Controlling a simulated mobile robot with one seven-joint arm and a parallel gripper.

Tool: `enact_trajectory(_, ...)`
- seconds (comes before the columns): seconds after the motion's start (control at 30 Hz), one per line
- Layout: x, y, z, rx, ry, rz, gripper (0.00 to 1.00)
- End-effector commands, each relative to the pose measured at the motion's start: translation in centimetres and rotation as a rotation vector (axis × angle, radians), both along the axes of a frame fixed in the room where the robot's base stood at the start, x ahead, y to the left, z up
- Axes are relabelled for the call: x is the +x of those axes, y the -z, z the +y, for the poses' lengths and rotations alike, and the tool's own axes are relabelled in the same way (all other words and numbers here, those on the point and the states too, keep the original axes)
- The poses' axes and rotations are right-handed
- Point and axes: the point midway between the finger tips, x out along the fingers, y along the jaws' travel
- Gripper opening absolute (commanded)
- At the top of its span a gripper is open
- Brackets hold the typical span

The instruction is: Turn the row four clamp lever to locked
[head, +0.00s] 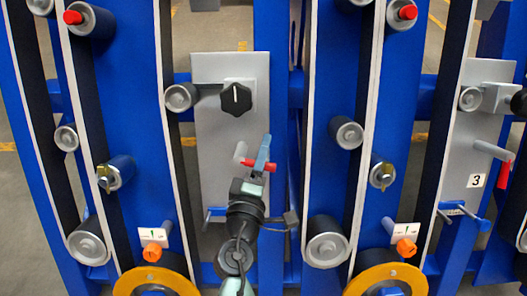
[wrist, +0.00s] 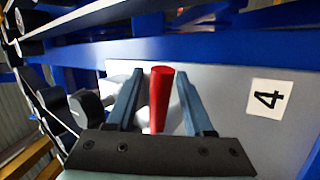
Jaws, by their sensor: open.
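The row four clamp lever (wrist: 160,100) has a red handle. In the wrist view it stands between the two blue fingers of my gripper (wrist: 161,80). The fingers are open, with a visible gap on each side of the handle. A grey plate (wrist: 228,80) behind it carries a label "4" (wrist: 268,98). In the head view my gripper (head: 263,155) is in front of the grey plate, and red parts of the lever (head: 244,162) show on both sides of the fingers. The lever's pivot is mostly hidden.
A black knob (head: 236,98) sits above the lever on the same plate. A plate at the right has a label "3" (head: 476,181) and another red lever (head: 502,172). Blue beams with rollers (head: 327,242) stand close on both sides.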

Motion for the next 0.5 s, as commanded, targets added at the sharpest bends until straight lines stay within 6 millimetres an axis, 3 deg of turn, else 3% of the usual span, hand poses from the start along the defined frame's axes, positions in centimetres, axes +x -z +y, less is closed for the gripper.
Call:
enact_trajectory(0.27, 0.13, -0.05, -0.05, 0.001, 0.0, -0.001, 0.52)
enact_trajectory(0.5, 0.11, -0.04, -0.03, 0.001, 0.0, -0.001, 0.09)
